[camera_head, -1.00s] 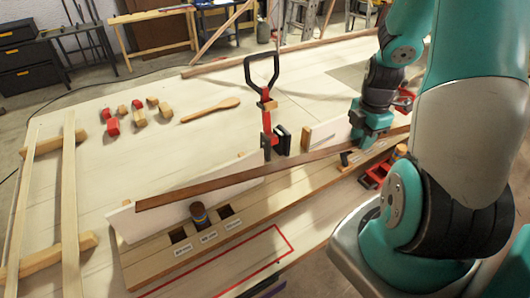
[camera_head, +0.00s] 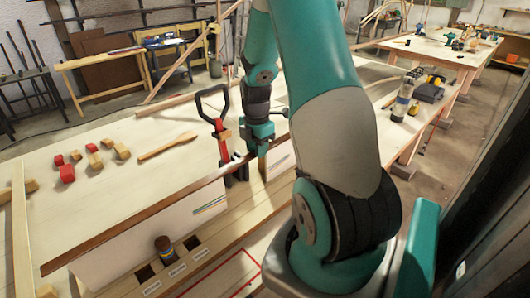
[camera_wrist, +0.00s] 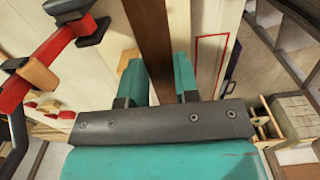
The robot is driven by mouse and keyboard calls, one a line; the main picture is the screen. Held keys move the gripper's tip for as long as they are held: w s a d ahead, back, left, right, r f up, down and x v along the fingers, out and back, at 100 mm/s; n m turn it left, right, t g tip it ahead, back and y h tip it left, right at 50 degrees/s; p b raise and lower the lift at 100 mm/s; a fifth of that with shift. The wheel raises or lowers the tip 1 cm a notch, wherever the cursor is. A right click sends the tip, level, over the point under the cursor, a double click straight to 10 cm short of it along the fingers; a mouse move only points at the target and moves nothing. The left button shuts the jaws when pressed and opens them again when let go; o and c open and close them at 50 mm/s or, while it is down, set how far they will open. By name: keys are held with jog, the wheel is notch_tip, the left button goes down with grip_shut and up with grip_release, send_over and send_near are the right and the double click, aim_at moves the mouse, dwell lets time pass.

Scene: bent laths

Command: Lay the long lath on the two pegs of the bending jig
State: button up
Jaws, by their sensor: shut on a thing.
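The long brown lath (camera_head: 130,221) runs diagonally across the head view, from the lower left up to my gripper (camera_head: 263,147). My gripper is shut on it. The wrist view shows the lath (camera_wrist: 150,35) between the two teal fingers of my gripper (camera_wrist: 158,76). The bending jig (camera_head: 205,248) is a pale wooden board below the lath. The second peg is not visible; my arm covers that part of the jig.
A red-and-black clamp (camera_head: 220,130) stands close left of my gripper. A white panel (camera_head: 150,240) stands behind the peg, under the lath in the picture. A red outline (camera_head: 235,275) marks the front.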

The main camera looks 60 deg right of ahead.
notch_tip(320, 180, down, 12)
jog(key=w+b, duration=0.1)
jog(key=b, duration=0.8)
jog(key=shift+w+d+f+b, duration=0.2)
jog(key=shift+w+b, duration=0.1)
jog(key=shift+w, duration=0.05)
jog(key=shift+f+b, duration=0.3)
jog(key=shift+f, duration=0.15)
jog(key=o, duration=1.2)
jog(key=shift+r, duration=0.15)
jog(key=shift+r+p, duration=2.4)
jog(key=shift+r, duration=0.5)
